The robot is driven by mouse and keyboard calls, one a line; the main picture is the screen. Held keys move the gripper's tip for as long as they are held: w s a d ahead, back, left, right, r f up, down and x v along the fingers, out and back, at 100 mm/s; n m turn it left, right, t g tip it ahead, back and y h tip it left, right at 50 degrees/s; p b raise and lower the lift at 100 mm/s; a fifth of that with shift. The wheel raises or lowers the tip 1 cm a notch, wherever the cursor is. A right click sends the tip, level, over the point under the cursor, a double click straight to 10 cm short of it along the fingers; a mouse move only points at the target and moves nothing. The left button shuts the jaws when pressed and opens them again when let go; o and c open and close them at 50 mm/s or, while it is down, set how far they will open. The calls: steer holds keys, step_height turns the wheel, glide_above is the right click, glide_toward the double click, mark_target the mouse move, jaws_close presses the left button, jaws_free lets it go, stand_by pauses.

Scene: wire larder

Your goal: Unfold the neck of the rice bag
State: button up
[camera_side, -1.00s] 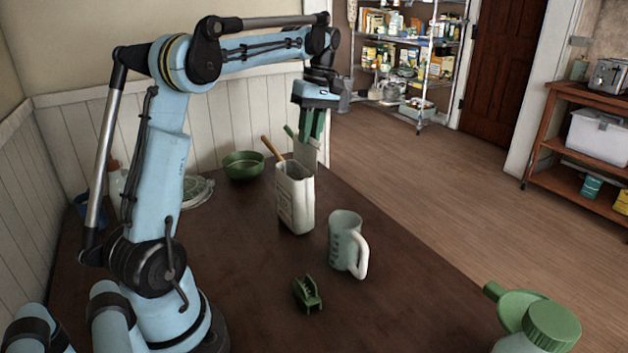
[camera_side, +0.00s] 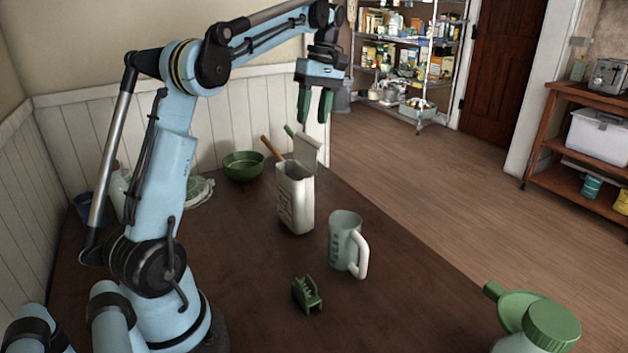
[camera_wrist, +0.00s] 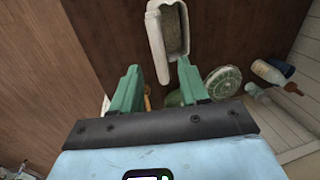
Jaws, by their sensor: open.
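The rice bag (camera_side: 296,205) stands upright on the dark table, a pale bag with its mouth open and a flap standing up at its back right edge. In the wrist view the bag (camera_wrist: 154,35) is seen from above, with a grainy tan fill inside its opening. My gripper (camera_side: 315,121) is open and empty, pointing down above and slightly right of the bag, clear of it. Its green fingers (camera_wrist: 157,82) show apart in the wrist view. A green clip (camera_side: 307,295) lies on the table in front, away from the bag.
A pale measuring jug (camera_side: 345,242) stands right of the bag. A green bowl (camera_side: 243,166) and a wooden handle (camera_side: 271,148) are behind it. A green-capped container (camera_side: 550,325) and green funnel-like piece (camera_side: 510,305) are at front right.

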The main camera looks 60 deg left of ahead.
steer(key=shift+w+r, duration=0.15)
steer(key=shift+r, duration=0.6)
steer(key=shift+w+r, duration=0.15)
steer(key=shift+r, duration=0.6)
steer(key=s+d+f+m+t+y, duration=0.1)
steer(key=d+f+m+t, duration=0.25)
steer(key=d+m, duration=0.7)
steer(key=s+d+f+m+t, duration=0.6)
steer(key=s+d+f+m, duration=0.2)
steer(key=d+f, duration=0.2)
steer(key=d, duration=0.2)
steer(key=shift+s+d+f+h, duration=0.15)
steer(key=shift+d+f+h, duration=0.15)
steer(key=shift+f+h, duration=0.1)
